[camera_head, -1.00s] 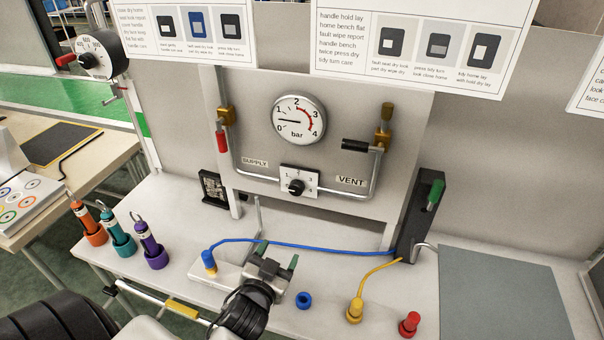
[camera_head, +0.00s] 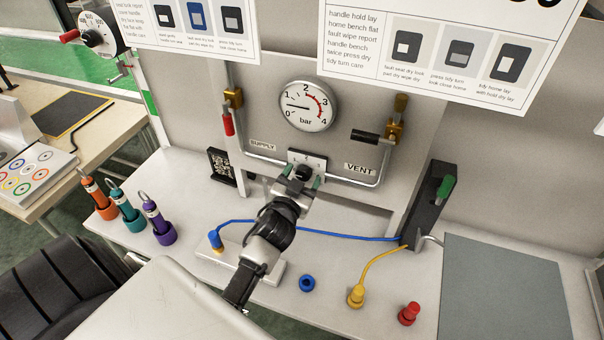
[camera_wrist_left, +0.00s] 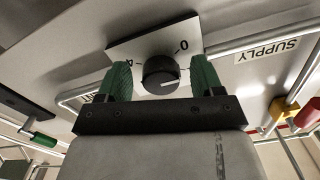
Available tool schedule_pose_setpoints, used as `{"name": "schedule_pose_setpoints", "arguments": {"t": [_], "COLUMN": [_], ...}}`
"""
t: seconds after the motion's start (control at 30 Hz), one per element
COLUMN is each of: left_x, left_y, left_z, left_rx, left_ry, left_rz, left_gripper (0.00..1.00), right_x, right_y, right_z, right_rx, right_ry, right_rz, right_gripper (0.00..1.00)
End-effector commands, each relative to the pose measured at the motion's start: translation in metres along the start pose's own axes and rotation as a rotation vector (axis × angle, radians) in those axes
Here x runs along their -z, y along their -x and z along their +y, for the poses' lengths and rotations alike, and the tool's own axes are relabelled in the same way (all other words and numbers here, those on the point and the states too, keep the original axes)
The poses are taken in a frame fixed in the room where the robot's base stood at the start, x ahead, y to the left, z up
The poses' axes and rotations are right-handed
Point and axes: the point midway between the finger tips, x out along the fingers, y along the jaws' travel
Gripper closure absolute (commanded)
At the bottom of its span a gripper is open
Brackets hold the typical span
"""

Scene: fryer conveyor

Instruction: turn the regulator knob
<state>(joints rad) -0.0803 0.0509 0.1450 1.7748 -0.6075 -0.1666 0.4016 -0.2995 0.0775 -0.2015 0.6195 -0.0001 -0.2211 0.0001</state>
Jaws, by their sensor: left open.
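The regulator knob (camera_head: 303,173) is a small black round knob on a white numbered plate (camera_head: 320,160), below the round bar gauge (camera_head: 308,105) on the grey panel. In the left wrist view the knob (camera_wrist_left: 161,74) sits between the two green fingers. My left gripper (camera_head: 303,178) is open, with one finger on each side of the knob. No finger clearly touches it; the exact depth is hard to tell. In the head view the gripper hides the lower part of the plate. My right gripper is not in view.
The SUPPLY valve with a red handle (camera_head: 228,124) is left of the gauge, and the VENT valve with a black handle (camera_head: 366,136) is right. A silver pipe (camera_head: 352,181) runs beside the knob plate. Blue (camera_head: 307,283), yellow and red fittings stand on the bench.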

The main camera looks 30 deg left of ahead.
Motion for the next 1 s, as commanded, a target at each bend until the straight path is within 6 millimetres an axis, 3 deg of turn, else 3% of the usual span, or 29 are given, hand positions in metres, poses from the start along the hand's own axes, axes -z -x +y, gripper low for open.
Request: {"name": "schedule_pose_setpoints", "arguments": {"t": [0.33,0.67,1.0], "left_x": [-0.0005,-0.0005,-0.0004], "left_y": [-0.0044,-0.0042,-0.0041], "left_z": [-0.0001,0.0001,-0.0002], "left_rx": [0.000,0.000,-0.001], "left_ry": [0.000,0.000,-0.056], "left_rz": [-0.001,-0.001,0.000], "left_gripper": [0.33,0.83,0.83], "right_x": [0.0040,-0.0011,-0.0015], "right_y": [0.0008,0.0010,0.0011], "right_z": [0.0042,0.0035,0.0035], "right_rx": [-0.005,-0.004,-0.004], "right_ry": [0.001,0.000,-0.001], "right_rz": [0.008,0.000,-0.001], "right_gripper": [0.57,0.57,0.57]}}
